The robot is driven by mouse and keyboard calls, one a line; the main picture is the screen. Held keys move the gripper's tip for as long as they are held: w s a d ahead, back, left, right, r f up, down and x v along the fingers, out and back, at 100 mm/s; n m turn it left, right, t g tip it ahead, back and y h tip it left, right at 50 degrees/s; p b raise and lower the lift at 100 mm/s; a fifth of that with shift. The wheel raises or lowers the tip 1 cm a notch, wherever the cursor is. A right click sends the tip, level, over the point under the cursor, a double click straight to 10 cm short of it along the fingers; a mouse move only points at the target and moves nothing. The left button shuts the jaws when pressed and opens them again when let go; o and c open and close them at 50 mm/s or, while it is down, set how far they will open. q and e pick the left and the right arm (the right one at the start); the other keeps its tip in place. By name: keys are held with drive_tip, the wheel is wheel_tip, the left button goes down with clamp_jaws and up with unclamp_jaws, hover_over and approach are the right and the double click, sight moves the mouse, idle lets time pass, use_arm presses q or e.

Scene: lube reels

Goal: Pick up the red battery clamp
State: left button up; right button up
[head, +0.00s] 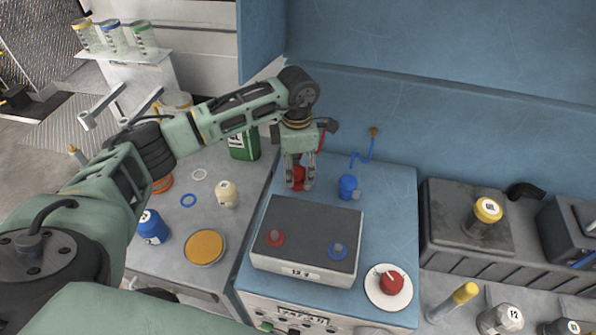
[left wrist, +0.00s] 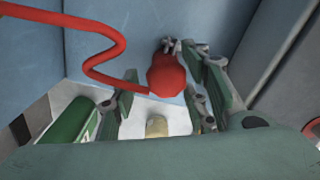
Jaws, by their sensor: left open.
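The red battery clamp (head: 299,177) stands on the blue bench top behind the 12 V battery (head: 306,236). My left gripper (head: 300,180) points down over it, with its fingers on either side of the clamp. In the left wrist view the red clamp (left wrist: 166,74) shows between the open fingers, with its red cable running off to the upper left. I cannot tell whether the fingers touch it. A blue clamp (head: 348,187) stands to its right with a blue cable. My right gripper is not in view.
The battery has a red terminal ring (head: 275,238) and a blue one (head: 338,250) on top. A red rotary switch (head: 391,282) sits at the bench's front right. A green can (head: 244,144) stands left of the gripper. The blue wall rises close behind.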

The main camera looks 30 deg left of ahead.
use_arm(q)
wheel_tip(320, 180, down, 2)
drive_tip(key=shift+f, duration=0.35)
drive_tip(key=shift+c, duration=1.4)
clamp_jaws()
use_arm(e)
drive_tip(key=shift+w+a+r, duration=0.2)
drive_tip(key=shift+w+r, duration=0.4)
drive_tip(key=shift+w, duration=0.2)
